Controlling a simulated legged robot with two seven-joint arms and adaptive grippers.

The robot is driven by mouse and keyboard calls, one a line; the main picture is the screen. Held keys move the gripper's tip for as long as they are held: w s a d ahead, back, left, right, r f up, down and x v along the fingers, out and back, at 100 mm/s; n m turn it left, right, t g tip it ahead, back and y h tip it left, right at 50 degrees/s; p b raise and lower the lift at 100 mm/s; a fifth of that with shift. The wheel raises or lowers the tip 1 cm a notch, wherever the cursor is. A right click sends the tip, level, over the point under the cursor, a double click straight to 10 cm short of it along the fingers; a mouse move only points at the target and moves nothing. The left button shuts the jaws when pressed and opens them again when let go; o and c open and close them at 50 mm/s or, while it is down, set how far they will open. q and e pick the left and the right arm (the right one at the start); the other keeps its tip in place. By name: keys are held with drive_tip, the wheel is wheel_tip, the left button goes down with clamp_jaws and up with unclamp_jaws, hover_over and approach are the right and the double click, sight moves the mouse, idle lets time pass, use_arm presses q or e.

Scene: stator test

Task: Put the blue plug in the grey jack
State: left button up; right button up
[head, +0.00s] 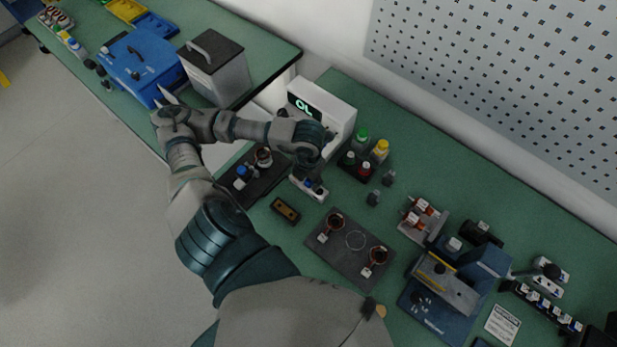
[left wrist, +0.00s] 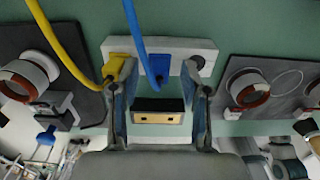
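A white jack block (left wrist: 178,48) lies on the green bench ahead of my left gripper, and it also shows in the head view (head: 318,192). The blue plug (left wrist: 157,77), with a blue cable running up, is at the middle of the block. I cannot tell how deep it sits. The grey jack (left wrist: 194,65) is at the right end of the block, partly behind a finger. A yellow plug (left wrist: 115,68) is at the left end. My left gripper (left wrist: 160,82) is open, its fingers either side of the blue plug, apart from it. My right gripper is not in view.
A black and gold box (left wrist: 160,112) lies on the bench between my fingers in the picture. A dark plate with copper coils (head: 352,245) lies to the right. A white meter (head: 322,108) reading "OL" stands behind. Bottles with coloured caps (head: 366,155) stand beside it.

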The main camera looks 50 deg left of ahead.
use_arm(q)
wheel_tip(320, 180, up, 12)
idle(0.5)
drive_tip(key=shift+f, duration=0.1)
idle(0.7)
